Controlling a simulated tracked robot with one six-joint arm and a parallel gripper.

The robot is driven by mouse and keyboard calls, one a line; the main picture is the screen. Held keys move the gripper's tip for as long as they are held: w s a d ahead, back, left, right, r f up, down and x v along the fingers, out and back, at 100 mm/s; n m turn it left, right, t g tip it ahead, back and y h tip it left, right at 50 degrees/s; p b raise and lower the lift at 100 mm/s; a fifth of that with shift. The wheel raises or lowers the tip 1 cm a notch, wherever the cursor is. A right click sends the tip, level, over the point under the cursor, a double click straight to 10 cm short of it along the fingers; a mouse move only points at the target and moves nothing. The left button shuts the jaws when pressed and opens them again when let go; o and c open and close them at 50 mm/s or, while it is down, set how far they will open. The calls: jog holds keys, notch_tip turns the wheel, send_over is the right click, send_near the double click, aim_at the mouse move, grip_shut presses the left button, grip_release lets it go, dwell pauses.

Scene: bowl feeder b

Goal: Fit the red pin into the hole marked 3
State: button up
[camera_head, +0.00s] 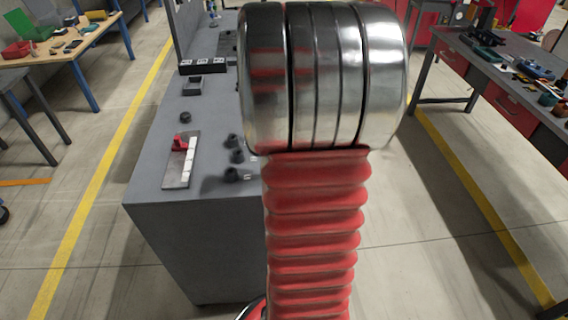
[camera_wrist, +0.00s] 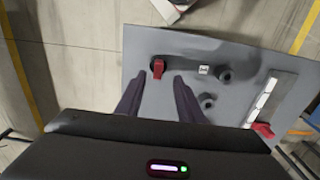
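In the wrist view a red pin (camera_wrist: 158,69) is at a dark round socket (camera_wrist: 152,63) on the grey bench top. I cannot tell how deep it sits. My gripper (camera_wrist: 159,78) is open, its two dark fingers on either side of the pin with gaps showing. A white label (camera_wrist: 204,70) lies to the right of the pin, its mark too small to read. Dark sockets (camera_wrist: 224,73) and (camera_wrist: 207,101) stand beyond it. In the head view my arm hides the gripper and this pin; several sockets (camera_head: 237,156) show left of the arm.
A plate with white squares and a red piece (camera_wrist: 263,130) lies on the bench; this plate (camera_head: 177,179) is near the bench's left edge in the head view. A dark box with white labels (camera_head: 202,66) stands farther back. Other tables stand left and right.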

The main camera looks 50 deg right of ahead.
jog(key=f, duration=0.4)
jog(key=shift+s+f, duration=0.1)
jog(key=shift+s, duration=0.1)
dwell(0.3)
grip_shut()
